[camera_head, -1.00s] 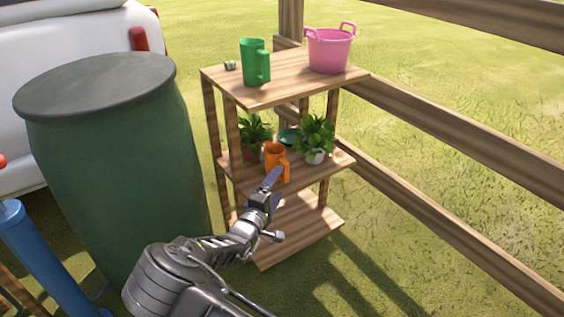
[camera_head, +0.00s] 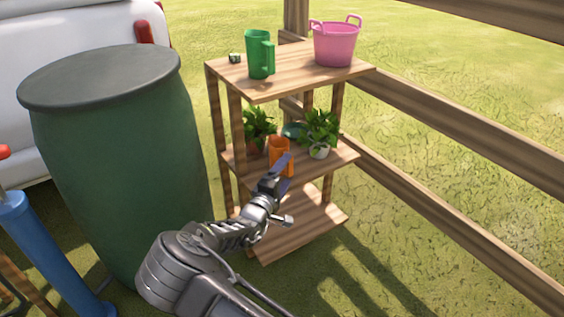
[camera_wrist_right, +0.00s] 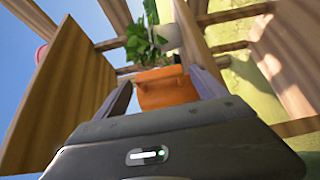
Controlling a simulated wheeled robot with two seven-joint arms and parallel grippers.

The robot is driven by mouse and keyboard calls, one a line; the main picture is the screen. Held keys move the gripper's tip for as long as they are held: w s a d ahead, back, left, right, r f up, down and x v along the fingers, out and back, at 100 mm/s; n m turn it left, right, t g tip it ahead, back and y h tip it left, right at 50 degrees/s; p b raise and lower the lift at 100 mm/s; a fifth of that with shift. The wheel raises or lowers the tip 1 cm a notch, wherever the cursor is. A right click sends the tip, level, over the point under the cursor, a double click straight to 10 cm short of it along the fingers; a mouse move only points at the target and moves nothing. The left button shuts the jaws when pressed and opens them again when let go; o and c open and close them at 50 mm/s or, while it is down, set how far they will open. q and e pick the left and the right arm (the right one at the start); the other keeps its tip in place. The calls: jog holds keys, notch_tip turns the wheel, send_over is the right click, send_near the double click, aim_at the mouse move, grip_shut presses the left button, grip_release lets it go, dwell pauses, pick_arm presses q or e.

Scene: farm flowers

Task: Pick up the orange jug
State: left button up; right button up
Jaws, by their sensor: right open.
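The orange jug (camera_head: 278,148) stands upright on the middle shelf of a wooden rack, near its front edge. My right gripper (camera_head: 284,172) is in front of the jug, and its fingers overlap the jug's lower right part in the head view. In the right wrist view the jug (camera_wrist_right: 167,87) shows between the two spread fingers, which are open. I cannot tell whether either finger touches it. The jug's handle side is partly hidden by the gripper in the head view. My left gripper is out of view.
Potted plants (camera_head: 320,130) stand behind the jug on both sides, with a teal dish (camera_head: 293,130) between them. The top shelf (camera_head: 290,76) holds a green jug (camera_head: 260,55) and a pink basket (camera_head: 335,44). A green barrel (camera_head: 115,160) stands left; a wooden fence (camera_head: 450,120) runs right.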

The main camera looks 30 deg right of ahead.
aim_at(288, 168)
jog(key=b+x, duration=0.2)
jog(key=x, duration=0.1)
jog(key=shift+d+f, duration=0.1)
jog(key=shift+d, duration=0.35)
jog(key=shift+w+d, duration=0.3)
jog(key=shift+d, duration=0.1)
jog(key=shift+c, duration=0.3)
jog(key=shift+r, duration=0.2)
jog(key=c, duration=1.5)
jog(key=shift+o, duration=0.2)
jog(key=shift+r, duration=0.15)
jog(key=shift+r+p, duration=2.4)
jog(key=shift+r, duration=2.4)
